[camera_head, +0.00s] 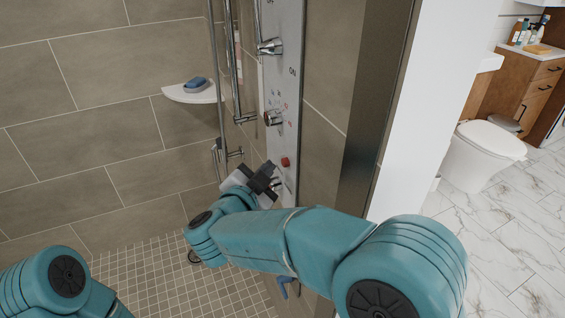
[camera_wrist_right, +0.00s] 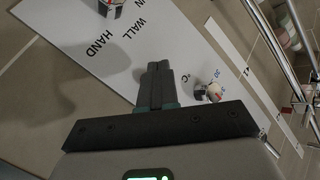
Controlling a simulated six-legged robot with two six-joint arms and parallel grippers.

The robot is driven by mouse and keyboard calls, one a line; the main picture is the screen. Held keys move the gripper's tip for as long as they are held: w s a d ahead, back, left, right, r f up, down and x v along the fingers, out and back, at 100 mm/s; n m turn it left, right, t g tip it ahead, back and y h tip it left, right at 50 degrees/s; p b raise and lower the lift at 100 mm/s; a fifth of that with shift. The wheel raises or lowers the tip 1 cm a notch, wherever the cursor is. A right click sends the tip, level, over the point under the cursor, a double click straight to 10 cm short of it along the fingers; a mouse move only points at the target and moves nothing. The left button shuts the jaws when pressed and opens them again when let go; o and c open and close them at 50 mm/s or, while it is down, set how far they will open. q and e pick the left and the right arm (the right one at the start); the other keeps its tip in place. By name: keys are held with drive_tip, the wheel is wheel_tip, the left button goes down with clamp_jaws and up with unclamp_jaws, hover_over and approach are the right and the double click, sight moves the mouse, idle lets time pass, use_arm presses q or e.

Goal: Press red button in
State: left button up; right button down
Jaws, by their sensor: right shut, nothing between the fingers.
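The red button (camera_head: 285,161) sits low on the pale shower panel (camera_head: 287,95) in the head view, below the panel's knobs. My right gripper (camera_head: 274,180) is just below and left of the button, close to the panel; I cannot tell whether it touches the panel. In the right wrist view its two dark fingers (camera_wrist_right: 158,72) are together and empty, pointing at the white panel (camera_wrist_right: 125,40) with printed words. I cannot make out the red button there. My left gripper is out of view; only part of that arm shows.
A chrome knob (camera_head: 273,118) and a lever (camera_head: 269,47) stick out above the button. Chrome rails (camera_head: 236,60) run left of the panel. A corner shelf (camera_head: 190,94) holds a blue soap dish (camera_head: 196,84). A dark wall edge (camera_head: 376,100) stands right of the panel.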

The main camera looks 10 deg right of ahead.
drive_tip(key=shift+d, duration=0.1)
drive_tip(key=shift+w+d, duration=0.1)
drive_tip(key=shift+d, duration=0.2)
drive_tip(key=shift+w+d, duration=0.15)
drive_tip(key=shift+d, duration=0.25)
idle(0.8)
drive_tip(key=shift+a, duration=0.1)
drive_tip(key=shift+s+a+p, duration=0.3)
drive_tip(key=shift+a+p, duration=0.05)
drive_tip(key=shift+a, duration=0.4)
